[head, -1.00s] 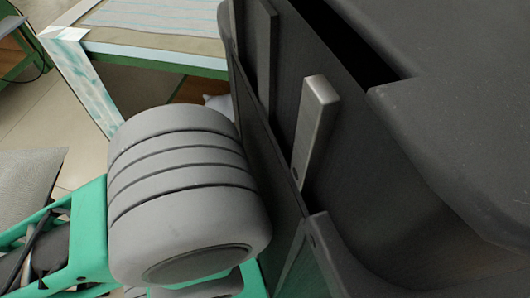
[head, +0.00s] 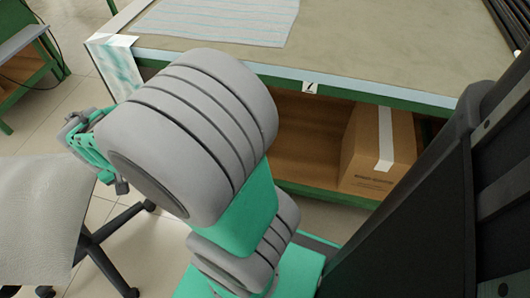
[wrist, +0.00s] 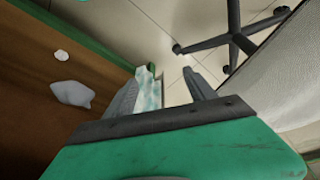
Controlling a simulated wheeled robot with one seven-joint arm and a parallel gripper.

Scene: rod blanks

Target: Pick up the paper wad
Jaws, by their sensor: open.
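In the wrist view a small white lump (wrist: 61,56), which looks like the paper wad, lies on a brown wooden surface left of my gripper (wrist: 160,90). A larger pale crumpled piece (wrist: 72,92) lies close to it; I cannot tell for sure which is the wad. My gripper is open, with nothing between its fingers, and apart from both pieces. In the head view my gripper (head: 92,160) shows at the left, partly behind my arm. No wad shows in the head view.
A workbench (head: 370,45) with a striped sheet (head: 220,18) stands ahead, with a brown lower shelf (head: 300,130) holding a cardboard box (head: 378,145). An office chair (head: 35,205) is at left; its legs show in the wrist view (wrist: 235,38). A dark panel (head: 430,210) stands at right.

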